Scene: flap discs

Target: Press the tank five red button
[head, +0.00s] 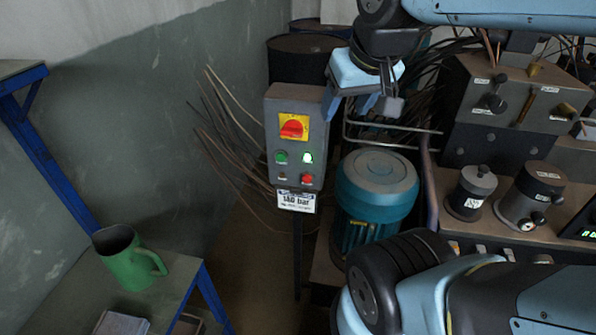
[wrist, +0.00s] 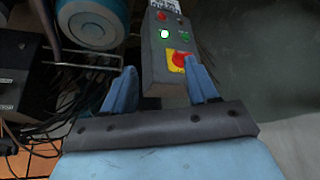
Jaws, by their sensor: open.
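A grey control box (head: 295,135) stands on a post in the middle of the head view. A red button (head: 306,178) is at its lower right, below a lit green-white lamp (head: 307,158). The red button also shows near the top of the wrist view (wrist: 178,16), where the box is upside down. No "tank five" wording is legible. My gripper (head: 350,110) is open and empty, beside the box's upper right in the head view. In the wrist view its two blue fingers (wrist: 160,65) point toward the box, with the rotary switch's end nearest. I see no contact with the button.
The box also carries a red rotary switch on a yellow plate (head: 292,127) and a green button (head: 281,157). A teal motor (head: 376,185) and a bent metal rail (head: 395,130) stand right of it. Loose cables (head: 225,130) hang behind. A green jug (head: 125,258) stands on the left bench.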

